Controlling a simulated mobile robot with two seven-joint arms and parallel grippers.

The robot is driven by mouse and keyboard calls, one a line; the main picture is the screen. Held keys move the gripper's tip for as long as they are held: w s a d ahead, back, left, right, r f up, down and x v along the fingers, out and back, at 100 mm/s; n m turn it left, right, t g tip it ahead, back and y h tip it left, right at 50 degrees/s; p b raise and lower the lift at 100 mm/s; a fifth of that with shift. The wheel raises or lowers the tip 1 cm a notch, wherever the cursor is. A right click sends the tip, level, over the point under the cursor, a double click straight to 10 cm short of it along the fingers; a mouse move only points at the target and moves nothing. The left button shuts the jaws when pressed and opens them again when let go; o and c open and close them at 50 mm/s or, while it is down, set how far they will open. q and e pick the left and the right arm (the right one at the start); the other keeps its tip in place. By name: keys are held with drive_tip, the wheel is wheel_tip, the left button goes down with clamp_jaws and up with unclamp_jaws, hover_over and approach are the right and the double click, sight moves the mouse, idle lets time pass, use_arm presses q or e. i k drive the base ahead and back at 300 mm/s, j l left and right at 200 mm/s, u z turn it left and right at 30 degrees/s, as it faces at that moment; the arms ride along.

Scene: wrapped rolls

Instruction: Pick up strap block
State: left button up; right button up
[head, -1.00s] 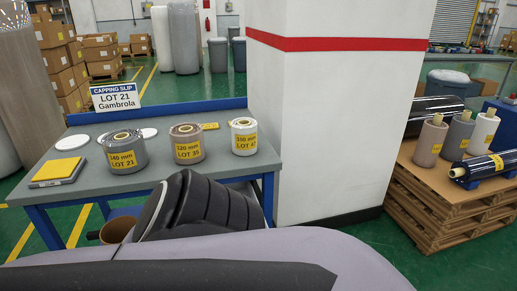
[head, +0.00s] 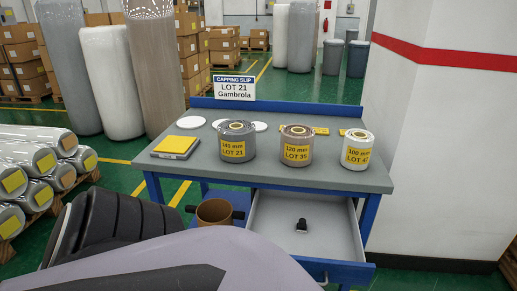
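A small black block (head: 301,226) lies in the open grey drawer (head: 278,240) under the workbench; it may be the strap block, but it is too small to be sure. A flat grey block with a yellow top (head: 176,146) lies on the left of the bench top. Neither of my grippers shows in the head view. A black ribbed part and a grey-purple part, apparently my own, fill the lower left foreground and hide what is below.
The bench (head: 340,180) carries wrapped rolls marked LOT 21 (head: 236,148), LOT 35 (head: 296,153) and LOT 47 (head: 357,155), white discs and a sign (head: 234,88). A brown tube (head: 214,213) is by its front. Stacked rolls (head: 35,175) stand left, a white pillar (head: 440,130) right.

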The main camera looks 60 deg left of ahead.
sight(302, 226)
drive_tip(key=u, duration=1.6)
drive_tip(key=i+l, duration=0.05)
drive_tip(key=l, duration=0.05)
